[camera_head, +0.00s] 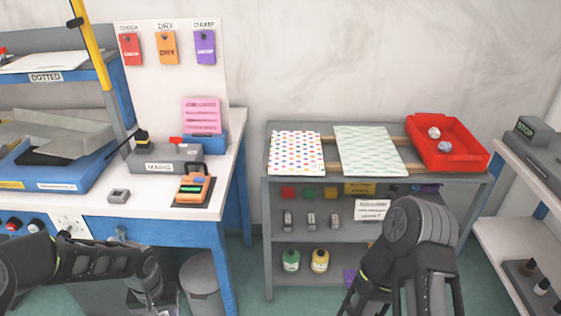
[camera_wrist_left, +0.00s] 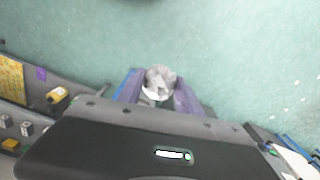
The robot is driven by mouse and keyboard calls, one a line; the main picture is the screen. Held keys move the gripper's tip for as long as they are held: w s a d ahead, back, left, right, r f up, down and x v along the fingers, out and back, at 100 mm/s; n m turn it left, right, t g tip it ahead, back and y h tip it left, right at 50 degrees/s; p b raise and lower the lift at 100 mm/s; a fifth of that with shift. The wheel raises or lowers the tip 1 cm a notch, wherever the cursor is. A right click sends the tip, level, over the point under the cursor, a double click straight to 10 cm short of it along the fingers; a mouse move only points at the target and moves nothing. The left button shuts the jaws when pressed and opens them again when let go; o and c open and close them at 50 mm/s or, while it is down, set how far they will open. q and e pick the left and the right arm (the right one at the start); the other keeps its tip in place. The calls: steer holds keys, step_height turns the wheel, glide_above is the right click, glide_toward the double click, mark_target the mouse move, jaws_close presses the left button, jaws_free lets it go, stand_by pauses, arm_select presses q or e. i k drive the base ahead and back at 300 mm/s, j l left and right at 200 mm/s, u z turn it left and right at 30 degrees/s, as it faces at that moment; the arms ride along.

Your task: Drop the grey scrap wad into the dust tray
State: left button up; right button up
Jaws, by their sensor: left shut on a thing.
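My left gripper (camera_wrist_left: 158,88) is shut on the grey scrap wad (camera_wrist_left: 161,76), a crumpled light-grey lump between its two purplish fingers, with floor behind it. In the head view my left arm hangs low at the lower left, and the wad cannot be made out there. A red tray (camera_head: 466,160) sits on the right end of the shelf top, far from my left gripper. It holds a whitish wad (camera_head: 434,132) and a greyish wad (camera_head: 445,146). My right arm stands in front of the shelf at the lower right; its gripper is not visible.
The grey shelf unit (camera_head: 267,185) carries a dotted sheet (camera_head: 297,152) and a pale patterned sheet (camera_head: 370,150) left of the tray. The white-topped workbench (camera_head: 90,203) with boxes stands at left.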

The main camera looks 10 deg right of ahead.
mark_target(457, 150)
steer(key=i+l+z, duration=0.1)
steer(key=z, duration=0.3)
steer(key=i+l+z, duration=0.15)
steer(key=z, duration=0.25)
steer(key=i+z, duration=0.15)
steer(key=z, duration=0.3)
steer(key=i+z, duration=0.15)
steer(key=z, duration=0.25)
steer(key=i+z, duration=0.15)
steer(key=z, duration=0.25)
steer(key=i+j+z, duration=0.2)
steer(key=i+j, duration=0.2)
steer(key=i, duration=0.25)
